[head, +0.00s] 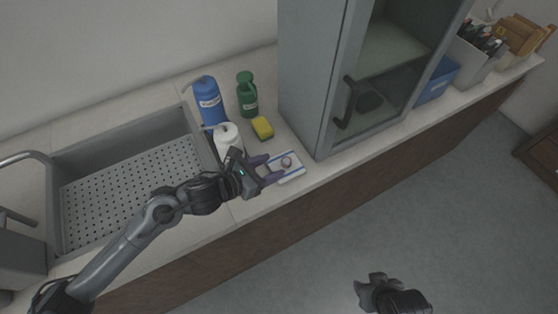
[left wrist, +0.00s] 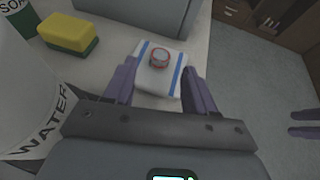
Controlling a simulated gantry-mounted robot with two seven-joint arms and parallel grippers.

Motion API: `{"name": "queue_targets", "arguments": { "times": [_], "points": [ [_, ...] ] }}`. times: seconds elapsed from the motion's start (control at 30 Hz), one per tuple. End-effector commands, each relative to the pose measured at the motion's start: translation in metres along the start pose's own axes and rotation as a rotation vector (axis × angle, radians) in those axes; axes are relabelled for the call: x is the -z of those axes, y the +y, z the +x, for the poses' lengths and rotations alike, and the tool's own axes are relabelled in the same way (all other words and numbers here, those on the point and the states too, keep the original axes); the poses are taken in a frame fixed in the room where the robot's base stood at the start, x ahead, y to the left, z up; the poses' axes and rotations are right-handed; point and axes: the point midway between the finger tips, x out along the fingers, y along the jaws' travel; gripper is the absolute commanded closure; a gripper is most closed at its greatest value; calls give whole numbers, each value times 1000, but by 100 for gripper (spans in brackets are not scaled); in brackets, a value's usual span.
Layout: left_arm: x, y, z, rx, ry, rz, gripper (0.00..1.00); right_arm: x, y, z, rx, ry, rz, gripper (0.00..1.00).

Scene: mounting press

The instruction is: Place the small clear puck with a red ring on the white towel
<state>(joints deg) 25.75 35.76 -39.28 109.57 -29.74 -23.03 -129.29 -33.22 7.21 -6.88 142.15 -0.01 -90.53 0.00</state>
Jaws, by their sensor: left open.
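The small clear puck with a red ring (left wrist: 159,57) rests on the white towel with blue stripes (left wrist: 152,82), toward its far edge. In the head view the puck (head: 286,161) also shows on the towel (head: 291,174), on the counter in front of the cabinet. My left gripper (head: 268,171) is open and empty, its purple fingers at the near side of the towel. In the left wrist view its fingers (left wrist: 158,90) stand on either side of the towel, with the puck beyond them, not touched. My right gripper (head: 371,284) is over the floor; its jaws are unclear.
Close to my left gripper stands a white bottle (head: 228,138), labelled WATER in the left wrist view. A yellow-green sponge (head: 262,128), a green bottle (head: 247,95) and a blue bottle (head: 208,101) are behind. The grey cabinet (head: 310,80) stands right behind the towel; a sink (head: 125,180) lies left.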

Motion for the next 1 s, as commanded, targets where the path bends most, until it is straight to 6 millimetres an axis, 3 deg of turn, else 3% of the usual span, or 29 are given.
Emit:
{"name": "queue_targets", "arguments": {
  "times": [0.2, 0.4, 1.0],
  "points": [
    [0, 0, -41, 0, 3, 3, 44, 1, 0, -5, 0, -1, -1, 57],
    [0, 0, -62, 0, 1, 0, 44, 2, 0, -6, 1, -1, 1, 57],
    [0, -1, -69, 1, 0, 0, 44, 2, -2, -6, 7, 0, 9, 57]
  ]
}}
